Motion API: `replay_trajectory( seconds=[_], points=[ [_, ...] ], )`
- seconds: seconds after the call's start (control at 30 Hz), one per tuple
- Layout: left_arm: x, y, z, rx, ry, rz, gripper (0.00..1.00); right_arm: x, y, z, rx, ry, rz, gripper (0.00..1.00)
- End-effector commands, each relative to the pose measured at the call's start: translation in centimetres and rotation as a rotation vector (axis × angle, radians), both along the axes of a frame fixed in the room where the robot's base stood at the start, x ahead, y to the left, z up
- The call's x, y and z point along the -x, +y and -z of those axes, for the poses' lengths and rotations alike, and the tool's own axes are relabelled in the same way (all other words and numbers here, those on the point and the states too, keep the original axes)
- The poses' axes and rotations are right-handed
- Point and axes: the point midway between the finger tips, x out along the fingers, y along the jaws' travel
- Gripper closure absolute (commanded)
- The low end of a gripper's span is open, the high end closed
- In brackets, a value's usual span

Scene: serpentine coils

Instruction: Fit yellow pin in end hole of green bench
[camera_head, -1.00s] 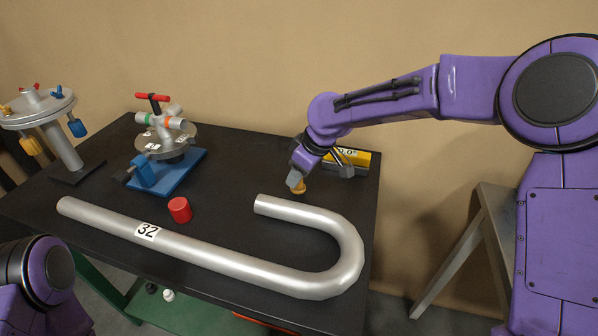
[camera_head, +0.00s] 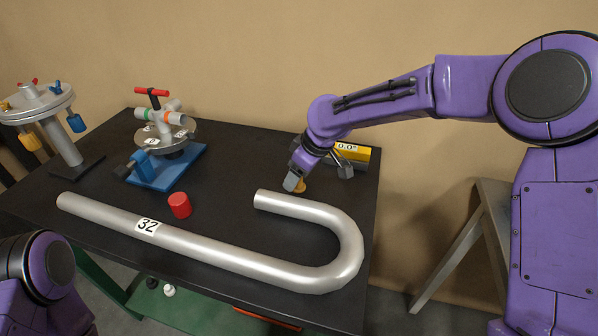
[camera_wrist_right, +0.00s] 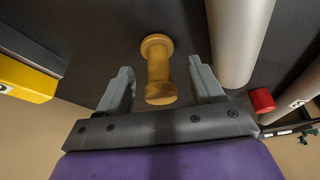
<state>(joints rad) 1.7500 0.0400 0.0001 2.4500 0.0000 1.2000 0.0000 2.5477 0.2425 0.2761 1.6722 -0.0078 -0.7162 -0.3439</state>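The yellow pin (camera_head: 301,187) stands or lies on the black bench top near the back right, partly hidden by my right gripper (camera_head: 294,183). In the right wrist view the pin (camera_wrist_right: 158,72) is a spool shape with a flange at each end. The open fingers of my right gripper (camera_wrist_right: 161,75) are on either side of it, with a gap visible on both sides. The bench has a green frame (camera_head: 95,273) under its dark top (camera_head: 225,165). No end hole is visible. My left arm shows at the lower left, but its gripper is out of view.
A silver J-shaped pipe (camera_head: 215,255) marked 32 spans the front of the top. A red cylinder (camera_head: 180,206) lies behind it. A blue-based valve fixture (camera_head: 165,170) stands left, and a yellow gauge box (camera_head: 358,155) is close behind my right gripper.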

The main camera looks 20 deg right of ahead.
Motion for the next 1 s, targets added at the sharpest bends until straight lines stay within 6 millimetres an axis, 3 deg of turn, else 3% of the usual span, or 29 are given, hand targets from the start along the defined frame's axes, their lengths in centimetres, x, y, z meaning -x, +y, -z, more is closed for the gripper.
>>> replay_trajectory(
  seconds=[0.27, 0.7, 1.0],
  points=[
    [0.0, 0.0, 0.0, 0.0, 0.0, 0.0, 0.23, 0.1, -0.2, -0.7, 0.0, -0.001, 0.0, 0.33],
    [0.0, 0.0, 0.1, 0.0, 0.0, 0.0, 0.23, 2.7, -2.5, -9.0, -0.001, -0.002, 0.0, 0.33],
    [0.0, 0.0, 0.1, 0.0, 0.0, 0.0, 0.23, 3.0, -2.7, -9.8, 0.0, 0.0, 0.0, 0.33]
  ],
)
